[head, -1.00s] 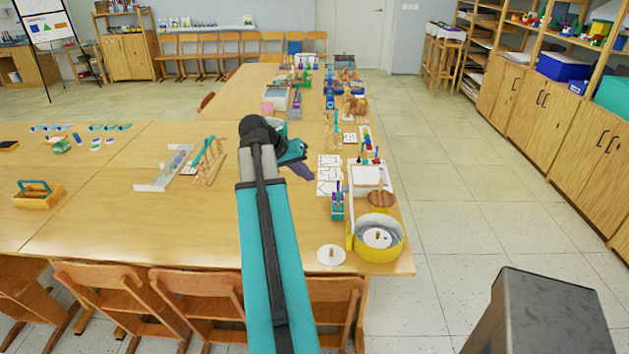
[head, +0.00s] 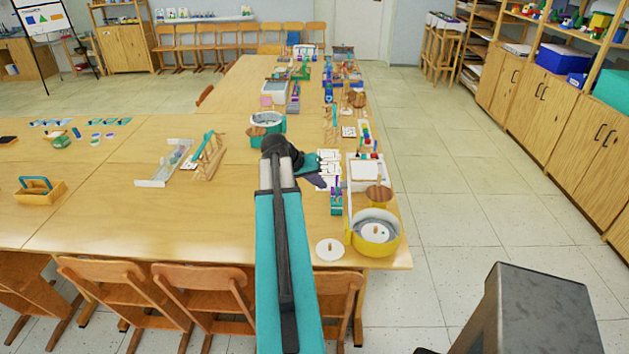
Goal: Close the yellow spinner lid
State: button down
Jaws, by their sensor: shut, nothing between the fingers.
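The yellow spinner (head: 376,241) is a round yellow tub near the table's front right corner. Its top is open and a white disc with a small knob (head: 375,231) shows inside. A brown wooden round piece, which looks like its lid (head: 378,195), stands raised at the tub's back edge. My gripper (head: 319,184) is shut and empty, to the left of and behind the spinner, apart from it. It is seen small and partly behind my arm, over or near the white printed cards (head: 329,160).
A white disc with a knob (head: 329,249) lies left of the spinner. A teal holder with upright sticks (head: 336,202) and a white tray (head: 364,170) stand close by. A teal tub (head: 267,123) is farther back. Chairs (head: 205,291) line the front edge.

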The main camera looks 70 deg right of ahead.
jog(key=shift+s+d+p, duration=0.3)
jog(key=shift+s+p, duration=0.05)
jog(key=shift+s, duration=0.3)
jog(key=shift+s+d+p, duration=0.3)
jog(key=shift+s+p, duration=0.05)
jog(key=shift+s, duration=0.3)
jog(key=shift+s+d+p, duration=0.3)
jog(key=shift+s+p, duration=0.05)
jog(key=shift+s, duration=0.3)
